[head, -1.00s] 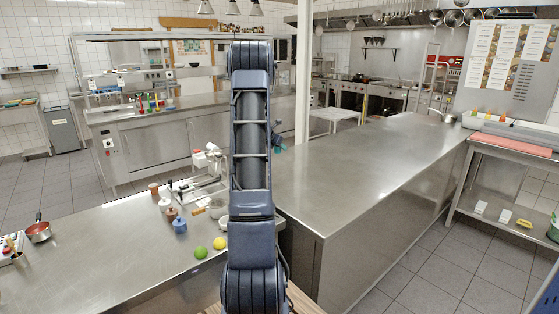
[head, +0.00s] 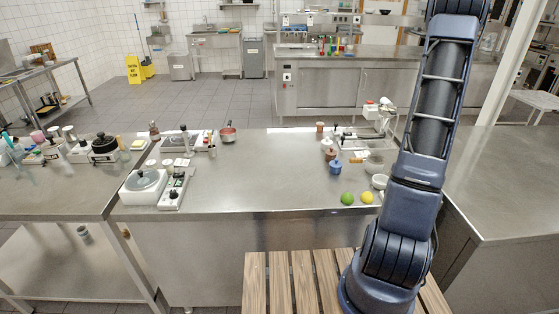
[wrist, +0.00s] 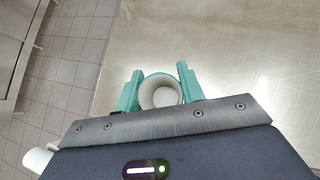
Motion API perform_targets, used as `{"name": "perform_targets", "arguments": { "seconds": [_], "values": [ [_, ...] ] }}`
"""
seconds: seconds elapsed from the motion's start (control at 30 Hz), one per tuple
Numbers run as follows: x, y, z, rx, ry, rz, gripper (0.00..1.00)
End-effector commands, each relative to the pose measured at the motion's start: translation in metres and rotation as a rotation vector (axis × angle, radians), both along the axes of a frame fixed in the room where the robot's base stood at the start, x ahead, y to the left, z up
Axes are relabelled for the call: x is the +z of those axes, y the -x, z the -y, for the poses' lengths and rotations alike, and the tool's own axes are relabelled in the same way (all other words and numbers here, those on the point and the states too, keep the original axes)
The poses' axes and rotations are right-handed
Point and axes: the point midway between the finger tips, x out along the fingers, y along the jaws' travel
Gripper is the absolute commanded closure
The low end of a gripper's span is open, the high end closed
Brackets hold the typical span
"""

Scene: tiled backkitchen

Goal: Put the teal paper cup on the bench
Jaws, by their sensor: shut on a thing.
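In the wrist view, my gripper (wrist: 159,88) has teal fingers on both sides of a round cup (wrist: 161,103), and is shut on it. I look down into the cup's pale inside past its rim; its outer wall is mostly hidden, so its colour is hard to tell. Below the cup is a bare brushed-steel surface (wrist: 245,60); I cannot tell the gap between them. In the head view my arm rises out of the top of the picture, so gripper and cup do not show. Steel worktops show there, one in the middle (head: 270,180) and one at right (head: 500,180).
The middle worktop holds a green lime (head: 347,198), a lemon (head: 367,198), a blue pot (head: 335,168), a red pan (head: 228,133) and a white scale-like appliance (head: 145,185). Its centre is clear. The right worktop looks bare. A white object (wrist: 38,160) shows low in the wrist view.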

Motion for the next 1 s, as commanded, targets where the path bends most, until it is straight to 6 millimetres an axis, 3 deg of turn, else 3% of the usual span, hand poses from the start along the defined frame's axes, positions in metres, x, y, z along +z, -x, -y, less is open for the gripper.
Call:
{"name": "perform_targets", "arguments": {
  "seconds": [0.47, 0.73, 1.0],
  "values": [
    [0.0, -0.092, -0.125, 0.287, 0.001, 0.001, 0.84],
    [0.005, -0.146, -0.228, 0.509, 0.0, 0.001, 0.84],
    [-0.019, -0.18, -0.325, 0.74, -0.001, -0.001, 0.84]
  ]
}}
